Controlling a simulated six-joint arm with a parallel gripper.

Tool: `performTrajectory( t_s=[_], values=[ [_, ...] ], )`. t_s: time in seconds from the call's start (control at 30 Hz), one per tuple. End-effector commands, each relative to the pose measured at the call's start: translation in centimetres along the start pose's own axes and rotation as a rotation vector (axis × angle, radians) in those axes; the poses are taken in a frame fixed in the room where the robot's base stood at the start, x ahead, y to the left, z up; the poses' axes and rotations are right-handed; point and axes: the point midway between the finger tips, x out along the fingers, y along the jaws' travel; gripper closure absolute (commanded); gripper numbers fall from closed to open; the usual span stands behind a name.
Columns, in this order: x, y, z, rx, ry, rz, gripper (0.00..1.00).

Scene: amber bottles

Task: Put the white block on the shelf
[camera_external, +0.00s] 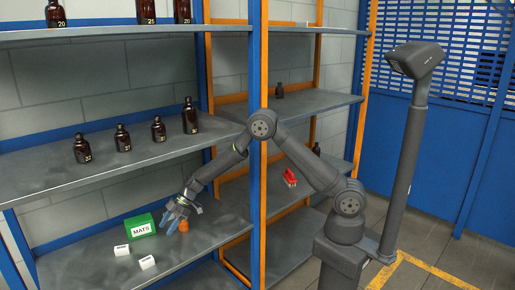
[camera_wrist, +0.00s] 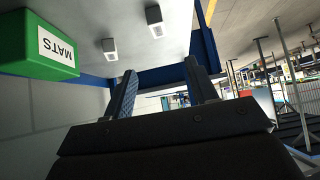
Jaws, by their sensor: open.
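Two white blocks lie on the lower shelf (camera_external: 205,236): one block (camera_external: 122,250) is in front of the green MATS box, and the other block (camera_external: 147,262) is nearer the shelf's front edge. In the wrist view they show near the top, one block (camera_wrist: 109,45) left of the other block (camera_wrist: 153,15). My gripper (camera_external: 172,216) is over the lower shelf, right of the green box and apart from both blocks. In the wrist view my gripper's (camera_wrist: 161,78) fingers are spread with nothing between them.
The green MATS box (camera_external: 140,226) is close to my gripper's left. A small orange thing (camera_external: 183,226) is beside the fingers. Several amber bottles (camera_external: 123,139) stand on the middle shelf (camera_external: 50,180) above. A red object (camera_external: 290,177) is on the right-hand rack. A blue upright (camera_external: 257,120) stands near my arm.

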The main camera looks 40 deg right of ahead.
Motion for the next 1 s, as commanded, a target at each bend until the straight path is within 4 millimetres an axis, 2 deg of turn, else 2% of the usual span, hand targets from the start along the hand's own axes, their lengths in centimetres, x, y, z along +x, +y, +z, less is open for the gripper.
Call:
performTrajectory(
  t_s=[0.13, 0.4, 0.6, 0.87, 1.0],
  values=[
    [1.6, -0.1, 0.2, 0.001, 0.003, 0.003, 0.47],
    [7.1, 0.0, 0.2, 0.0, 0.002, 0.002, 0.47],
    [10.6, 0.0, 0.2, 0.001, 0.003, 0.003, 0.47],
    [12.3, 0.1, 0.1, 0.0, 0.003, 0.003, 0.47],
    [13.8, 0.1, 0.4, 0.001, 0.003, 0.003, 0.47]
  ],
)
